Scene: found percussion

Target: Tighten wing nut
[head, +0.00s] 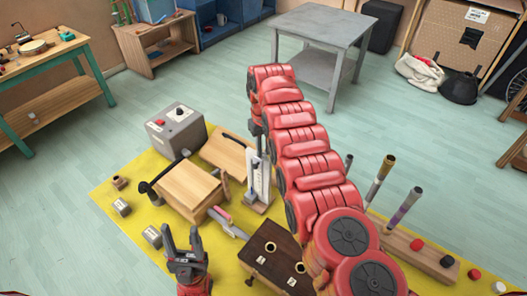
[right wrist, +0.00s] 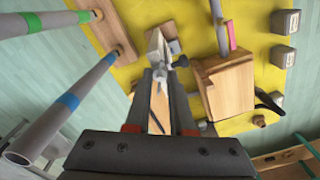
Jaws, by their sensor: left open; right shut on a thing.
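A light metal upright (head: 259,178) on a small wooden base stands near the middle of the yellow mat in the head view. It also shows beyond the fingers in the right wrist view (right wrist: 157,47). A small grey metal piece, apparently the wing nut (right wrist: 162,73), sits at the upright between my right fingertips. My right gripper (right wrist: 163,82) is shut on it; in the head view the gripper is mostly hidden by my red right arm. My left gripper (head: 185,240) is open and empty, pointing up over the mat's near left part, apart from the upright.
A wooden block with a dark handle (head: 188,190) and a grey box with a red button (head: 177,128) stand left of the upright. A dark wooden box (head: 274,258) is nearer. Tall tubes stand in a wooden rack (head: 425,254) at right. Small weights lie along the mat's left.

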